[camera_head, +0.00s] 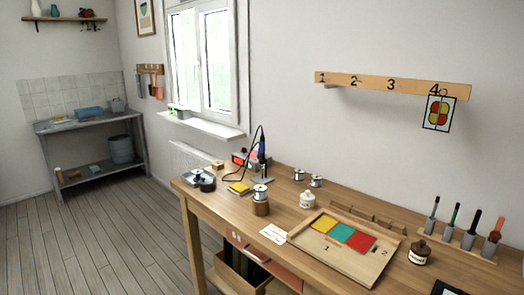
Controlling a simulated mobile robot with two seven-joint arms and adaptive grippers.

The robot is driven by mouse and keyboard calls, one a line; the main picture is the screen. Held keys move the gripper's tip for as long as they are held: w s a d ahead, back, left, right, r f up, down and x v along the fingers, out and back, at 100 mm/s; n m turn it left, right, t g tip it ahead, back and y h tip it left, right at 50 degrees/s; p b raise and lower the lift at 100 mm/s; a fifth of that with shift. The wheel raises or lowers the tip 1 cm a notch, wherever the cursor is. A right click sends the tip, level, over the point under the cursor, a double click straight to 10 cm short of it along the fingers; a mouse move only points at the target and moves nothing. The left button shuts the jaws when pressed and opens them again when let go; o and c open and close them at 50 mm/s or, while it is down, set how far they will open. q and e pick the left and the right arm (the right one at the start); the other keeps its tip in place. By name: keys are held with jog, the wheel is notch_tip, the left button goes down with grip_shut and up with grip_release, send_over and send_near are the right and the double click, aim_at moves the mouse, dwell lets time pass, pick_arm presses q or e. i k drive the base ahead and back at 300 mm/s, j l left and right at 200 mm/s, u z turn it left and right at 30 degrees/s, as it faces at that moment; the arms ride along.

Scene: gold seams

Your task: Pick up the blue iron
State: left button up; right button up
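The blue iron (262,150) looks like a soldering iron with a blue handle. It stands upright in its stand at the back left of the wooden workbench, beside a dark station with a red display (239,159). A black cable loops up from the iron and down to its left. The iron's lower tip is hidden in the stand. Neither of my grippers is in view.
A wooden tray (372,277) with yellow, teal and red panels lies on the workbench (222,205). Spools, a white jar (307,200) and a yellow pad (238,188) stand near the iron. Upright tools (469,232) stand at right. A numbered rail (407,87) hangs above.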

aim_at(262, 140)
jog(key=i+j+z, duration=0.1)
jog(key=i+j, duration=0.5)
jog(key=i+j+z, duration=0.1)
jog(key=i+j, duration=0.45)
jog(key=j, duration=0.2)
